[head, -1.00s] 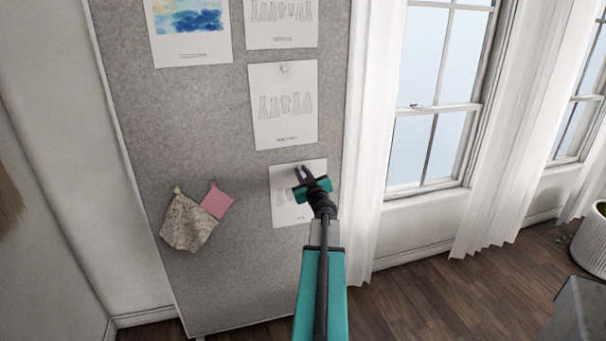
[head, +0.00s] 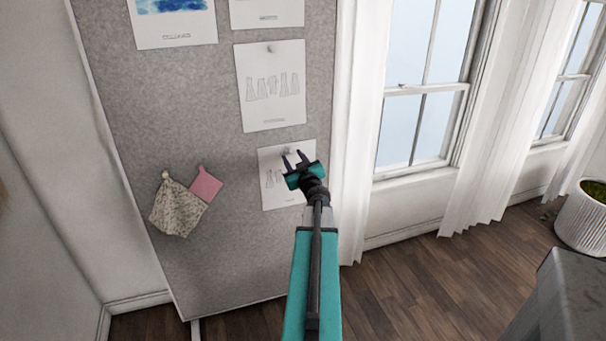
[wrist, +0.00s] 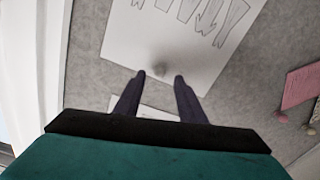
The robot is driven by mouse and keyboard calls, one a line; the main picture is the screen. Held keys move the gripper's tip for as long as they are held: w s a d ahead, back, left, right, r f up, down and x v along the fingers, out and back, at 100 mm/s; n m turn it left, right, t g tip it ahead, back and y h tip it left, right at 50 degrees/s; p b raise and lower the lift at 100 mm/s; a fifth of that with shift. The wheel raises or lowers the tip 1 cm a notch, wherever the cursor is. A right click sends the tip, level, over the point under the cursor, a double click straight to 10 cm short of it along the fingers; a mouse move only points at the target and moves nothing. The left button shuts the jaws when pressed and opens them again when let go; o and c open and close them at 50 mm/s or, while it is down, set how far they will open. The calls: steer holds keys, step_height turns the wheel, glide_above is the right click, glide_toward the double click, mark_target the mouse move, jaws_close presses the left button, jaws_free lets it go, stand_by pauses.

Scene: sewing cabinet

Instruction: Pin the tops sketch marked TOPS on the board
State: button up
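The lowest white sheet (head: 274,196) with garment drawings is flat against the grey board (head: 225,262). Its printed label is too small to read, so I cannot confirm TOPS. A small round pin head (head: 287,151) shows near its top edge. My gripper (head: 293,156) is in front of the upper part of this sheet, fingers spread and empty. In the wrist view, the same sheet (wrist: 205,62) appears upside down, and the pin head (wrist: 160,68) lies just beyond and between the open fingertips (wrist: 160,77), with grey gaps on both sides.
Above are a pinned drawing sheet (head: 271,105), another sheet (head: 267,12) and a blue picture sheet (head: 172,35). Fabric swatches, one floral (head: 176,210) and one pink (head: 204,185), hang at left. A white curtain (head: 357,150) and window stand right. The lower board is bare.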

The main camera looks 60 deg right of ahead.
steer(key=p+v, duration=0.2)
steer(key=v, duration=0.6)
steer(key=p, duration=0.3)
steer(key=shift+s+a, duration=0.3)
steer(key=shift+s, duration=0.05)
steer(key=s+a+p, duration=0.1)
steer(key=p, duration=0.4)
steer(key=shift+s+r, duration=0.1)
steer(key=shift+s+a+p, duration=0.1)
steer(key=shift+s+p, duration=0.1)
steer(key=shift+p, duration=0.5)
stand_by(0.3)
